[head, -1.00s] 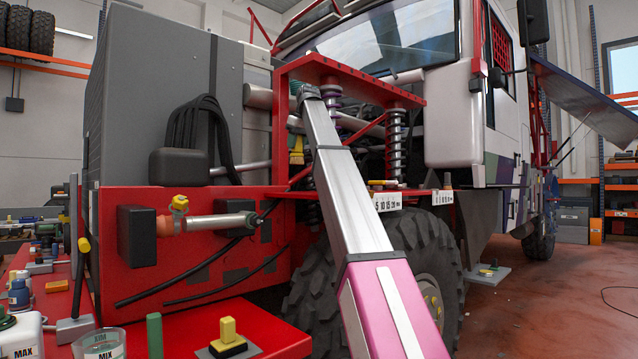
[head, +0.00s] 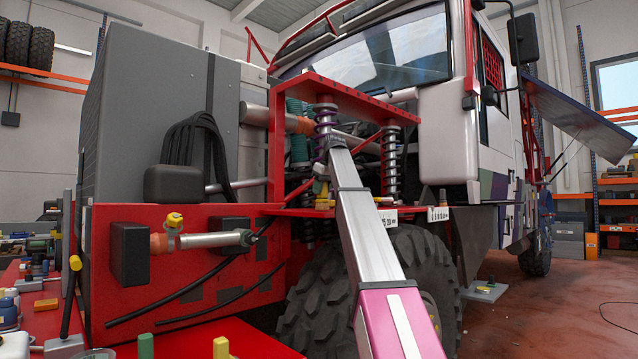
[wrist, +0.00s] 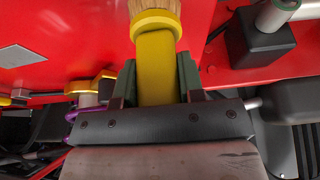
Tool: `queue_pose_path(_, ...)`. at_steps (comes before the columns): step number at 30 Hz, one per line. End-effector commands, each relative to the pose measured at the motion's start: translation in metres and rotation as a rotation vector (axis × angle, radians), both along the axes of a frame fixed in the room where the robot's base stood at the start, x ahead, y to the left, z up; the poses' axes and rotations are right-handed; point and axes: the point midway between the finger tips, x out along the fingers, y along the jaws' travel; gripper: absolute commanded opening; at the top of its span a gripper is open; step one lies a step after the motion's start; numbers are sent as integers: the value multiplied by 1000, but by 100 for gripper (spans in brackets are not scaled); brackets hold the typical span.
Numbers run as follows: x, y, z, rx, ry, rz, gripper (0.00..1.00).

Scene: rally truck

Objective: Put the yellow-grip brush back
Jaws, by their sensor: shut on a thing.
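In the wrist view my gripper (wrist: 157,82) is shut on the yellow grip of the brush (wrist: 158,58). Its green fingers press the grip from both sides. A yellow collar and the start of the tan bristles show at the top edge; the bristle ends are out of the picture. In the head view my arm reaches up to the front suspension of the truck (head: 445,120). The fingers and the brush cannot be made out clearly there.
A red frame and coil springs (head: 390,160) stand close around my arm's end. A tyre (head: 315,300) is below. A dark box (wrist: 258,38) and red panel (wrist: 60,50) are near my gripper. A red bench (head: 215,343) with several small items stands at the lower left.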

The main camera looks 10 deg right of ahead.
Motion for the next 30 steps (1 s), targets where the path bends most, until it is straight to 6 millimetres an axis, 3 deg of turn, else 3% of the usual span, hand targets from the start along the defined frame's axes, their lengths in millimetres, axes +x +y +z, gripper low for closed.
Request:
queue_pose_path(15,0,0,-6,0,0,0,0)
queue_pose_path(16,0,0,-7,0,0,0,39)
queue_pose_path(18,0,0,-6,0,0,0,61)
queue_pose_path(30,0,0,-4,0,0,0,61)
